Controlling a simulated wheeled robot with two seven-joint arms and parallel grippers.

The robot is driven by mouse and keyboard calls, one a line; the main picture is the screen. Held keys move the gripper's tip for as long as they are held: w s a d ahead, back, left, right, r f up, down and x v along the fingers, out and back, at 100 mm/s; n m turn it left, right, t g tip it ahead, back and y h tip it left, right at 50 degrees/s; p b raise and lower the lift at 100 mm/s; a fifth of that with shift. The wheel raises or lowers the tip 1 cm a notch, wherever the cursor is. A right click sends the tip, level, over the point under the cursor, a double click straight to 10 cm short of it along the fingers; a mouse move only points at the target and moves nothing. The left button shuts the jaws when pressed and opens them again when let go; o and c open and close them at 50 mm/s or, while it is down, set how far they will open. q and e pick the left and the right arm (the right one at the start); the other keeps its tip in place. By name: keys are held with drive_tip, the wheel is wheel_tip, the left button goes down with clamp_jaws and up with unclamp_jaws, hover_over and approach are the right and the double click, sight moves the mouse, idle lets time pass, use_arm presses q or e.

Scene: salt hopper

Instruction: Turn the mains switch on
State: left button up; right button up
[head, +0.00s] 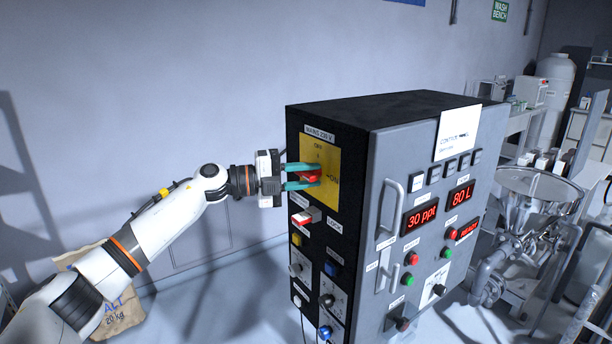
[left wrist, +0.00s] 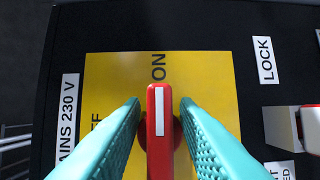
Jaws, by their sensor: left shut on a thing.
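The mains switch is a red handle (head: 311,176) with a white stripe, on a yellow plate (head: 331,198) marked OFF at the top and ON at the right, under a MAINS 230 V label. In the left wrist view the handle (left wrist: 159,150) has its stripe in line with the word ON. In the head view it lies roughly level. My left gripper (head: 316,177) has its teal fingers shut on the handle, one above and one below it. In the left wrist view the fingers (left wrist: 160,112) flank the handle and partly cover OFF. My right gripper is not in view.
The switch is on the side of a black and grey control cabinet (head: 400,108). A red and white lock part (head: 302,217) sits just below the plate, with several knobs under it. A steel hopper (head: 535,190) stands at the right. A salt bag (head: 120,315) lies under my left arm.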

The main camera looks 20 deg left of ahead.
use_arm(q)
drive_tip(key=o, duration=0.6)
drive_tip(key=shift+o, duration=0.2)
drive_tip(key=shift+a, duration=0.1)
drive_tip(key=shift+s+a+f, duration=0.15)
drive_tip(key=shift+a, duration=0.1)
drive_tip(key=b+v, duration=0.4)
drive_tip(key=v, duration=0.7)
drive_tip(key=shift+b, duration=0.4)
drive_tip(key=shift+a, duration=0.15)
